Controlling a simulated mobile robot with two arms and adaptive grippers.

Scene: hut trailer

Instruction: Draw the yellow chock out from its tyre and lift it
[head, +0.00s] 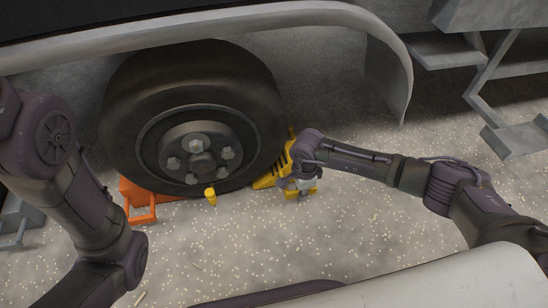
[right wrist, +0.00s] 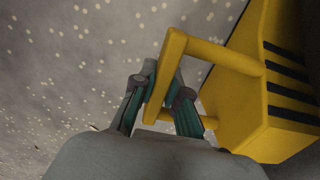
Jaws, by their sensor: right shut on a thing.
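The yellow chock (head: 268,180), with black stripes, sits on the ground at the lower right of the dark tyre (head: 255,95). I cannot tell whether it touches the tread. My right gripper (head: 301,188) is at the chock's outer end, away from the tyre. In the right wrist view the gripper (right wrist: 163,96) is shut on the bar of the chock's yellow handle (right wrist: 215,54). The chock's striped body (right wrist: 262,95) fills the right of that view. My left arm shows at the left of the head view, but its gripper is out of the picture.
An orange chock (head: 138,198) with a loop handle lies at the tyre's lower left. A small yellow object (head: 210,197) stands in front of the tyre. Grey metal steps (head: 515,138) hang at the right. Speckled ground in front is mostly clear.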

